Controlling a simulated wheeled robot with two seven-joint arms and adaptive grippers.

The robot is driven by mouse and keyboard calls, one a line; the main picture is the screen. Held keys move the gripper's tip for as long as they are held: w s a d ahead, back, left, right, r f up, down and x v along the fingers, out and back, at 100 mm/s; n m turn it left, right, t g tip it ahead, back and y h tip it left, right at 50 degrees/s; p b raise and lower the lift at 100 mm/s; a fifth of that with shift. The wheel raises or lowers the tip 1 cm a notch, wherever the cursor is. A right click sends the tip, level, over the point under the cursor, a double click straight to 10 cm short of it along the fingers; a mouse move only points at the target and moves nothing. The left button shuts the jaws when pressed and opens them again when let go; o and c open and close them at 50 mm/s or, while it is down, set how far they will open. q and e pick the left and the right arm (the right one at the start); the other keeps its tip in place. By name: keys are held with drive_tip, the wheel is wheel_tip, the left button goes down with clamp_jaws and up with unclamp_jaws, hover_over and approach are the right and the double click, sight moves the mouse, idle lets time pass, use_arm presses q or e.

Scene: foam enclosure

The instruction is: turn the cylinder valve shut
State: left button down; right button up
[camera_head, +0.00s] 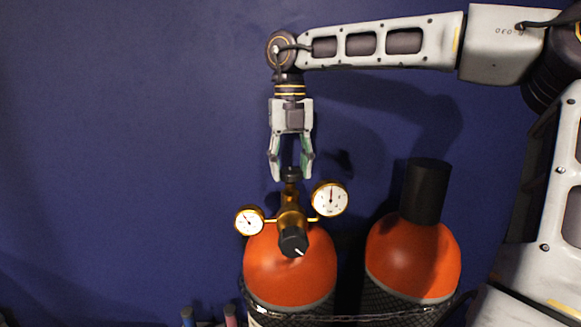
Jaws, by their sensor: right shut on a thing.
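The left gas cylinder (289,270) has an orange-red top with a brass regulator (290,207) on it. A small black valve knob (291,175) sits at the top of the brass fitting. My right gripper (291,174) points straight down over it, its two fingers on either side of the knob and shut on it. A black regulator knob (293,242) with a white mark faces me lower down. Two round gauges, a left gauge (249,221) and a right gauge (330,199), flank the fitting. My left gripper is not in view.
A second orange-red cylinder (413,255) with a tall black cap (425,190) stands close on the right. A chain or strap (350,317) runs across the cylinders. The dark blue wall (120,140) is behind. Small blue and pink items show at the bottom edge. The left side is clear.

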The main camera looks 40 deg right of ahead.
sight(290, 171)
idle(0.3)
drive_tip(key=o, duration=1)
drive_tip(key=shift+r, duration=0.1)
wheel_tip(290, 171, up, 12)
idle(0.6)
idle(0.7)
